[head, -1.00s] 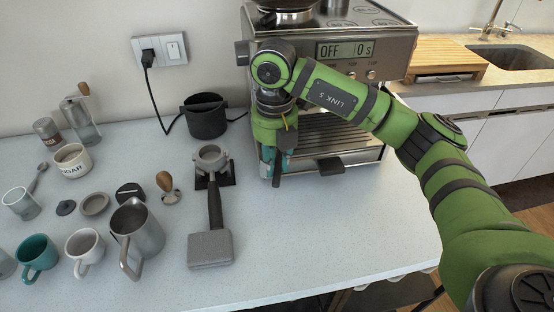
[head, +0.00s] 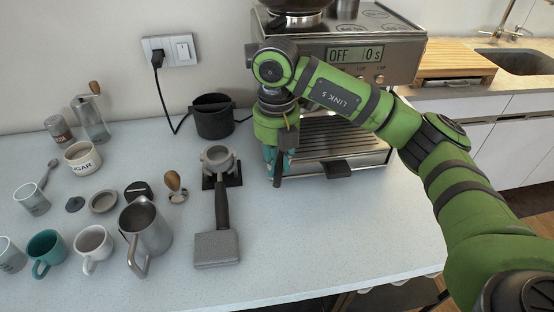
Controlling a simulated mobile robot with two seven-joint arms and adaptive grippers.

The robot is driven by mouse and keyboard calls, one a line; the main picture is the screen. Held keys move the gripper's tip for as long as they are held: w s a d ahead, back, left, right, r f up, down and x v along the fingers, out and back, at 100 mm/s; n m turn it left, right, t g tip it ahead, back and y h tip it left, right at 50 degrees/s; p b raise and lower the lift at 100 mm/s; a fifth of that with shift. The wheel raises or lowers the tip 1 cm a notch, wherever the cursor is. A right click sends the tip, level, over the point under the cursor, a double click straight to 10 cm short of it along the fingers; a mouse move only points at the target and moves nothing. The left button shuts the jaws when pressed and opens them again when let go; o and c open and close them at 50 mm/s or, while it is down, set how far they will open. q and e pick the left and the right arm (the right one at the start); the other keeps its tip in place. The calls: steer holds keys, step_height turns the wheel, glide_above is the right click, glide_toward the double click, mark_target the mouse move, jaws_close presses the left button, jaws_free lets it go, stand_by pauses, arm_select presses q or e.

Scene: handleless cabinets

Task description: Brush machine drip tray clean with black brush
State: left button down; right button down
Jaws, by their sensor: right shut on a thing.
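The coffee machine (head: 405,60) stands at the back of the counter, its display reading OFF and 0 s. Its slatted drip tray (head: 345,145) shows at its front, with a dark tab at the front edge. My right gripper (head: 277,172) points down at the left front of the drip tray, shut on a dark, slim thing that looks like the black brush (head: 278,178). The fingers hide most of the brush, and I cannot tell whether it touches the tray. My left gripper is not in view.
A portafilter (head: 218,158) rests on a black stand, with a grey block (head: 216,249) by its handle. A black knock bin (head: 213,117), steel pitcher (head: 146,235), tamper (head: 175,186), cups and a sugar pot (head: 83,158) stand to the left. The front right counter is clear.

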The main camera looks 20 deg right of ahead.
steer(key=s+a, duration=0.3)
steer(key=s, duration=0.9)
steer(key=shift+s+r+p, duration=0.2)
steer(key=shift+r+p, duration=0.1)
steer(key=shift+r, duration=0.15)
steer(key=shift+a, duration=0.1)
